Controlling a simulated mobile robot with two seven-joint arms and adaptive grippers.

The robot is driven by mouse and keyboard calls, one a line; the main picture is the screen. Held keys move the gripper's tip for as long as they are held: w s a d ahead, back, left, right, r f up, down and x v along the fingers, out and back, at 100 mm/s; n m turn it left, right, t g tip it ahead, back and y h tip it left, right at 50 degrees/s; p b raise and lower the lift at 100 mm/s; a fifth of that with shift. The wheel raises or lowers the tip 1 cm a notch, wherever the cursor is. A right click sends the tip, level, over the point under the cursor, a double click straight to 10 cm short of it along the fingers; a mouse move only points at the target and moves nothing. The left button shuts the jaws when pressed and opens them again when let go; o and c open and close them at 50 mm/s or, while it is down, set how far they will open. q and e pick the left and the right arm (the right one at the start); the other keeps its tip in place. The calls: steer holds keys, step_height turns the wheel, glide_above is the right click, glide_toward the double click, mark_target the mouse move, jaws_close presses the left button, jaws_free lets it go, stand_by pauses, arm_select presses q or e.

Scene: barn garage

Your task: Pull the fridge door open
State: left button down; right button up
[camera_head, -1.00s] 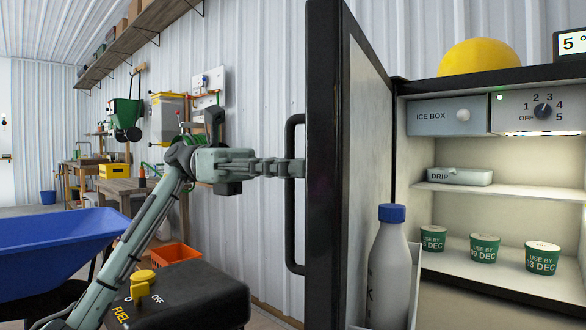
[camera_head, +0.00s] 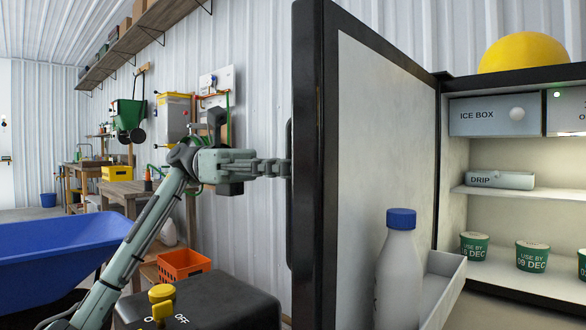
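The fridge door (camera_head: 380,150) stands wide open, its black edge facing me and its pale inner side turned right. The fridge (camera_head: 508,210) is open on the right, showing an ice box, a drip tray and several green-labelled tubs. My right gripper is not in view.
A white bottle with a blue cap (camera_head: 396,275) stands in the door shelf (camera_head: 443,290). A yellow dome (camera_head: 522,54) sits on the fridge. A black fuel box (camera_head: 215,305), an orange crate (camera_head: 184,264) and a blue barrow (camera_head: 60,240) are at the lower left.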

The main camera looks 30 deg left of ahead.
arm_select(q)
steer(key=shift+a+f, duration=0.1)
steer(key=shift+a, duration=0.2)
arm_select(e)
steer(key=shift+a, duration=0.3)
arm_select(q)
steer(key=c, duration=1.9)
jaws_free()
steer(key=shift+a, duration=0.1)
steer(key=shift+o, duration=0.2)
steer(key=w+a, duration=0.1)
steer(key=a, duration=1.1)
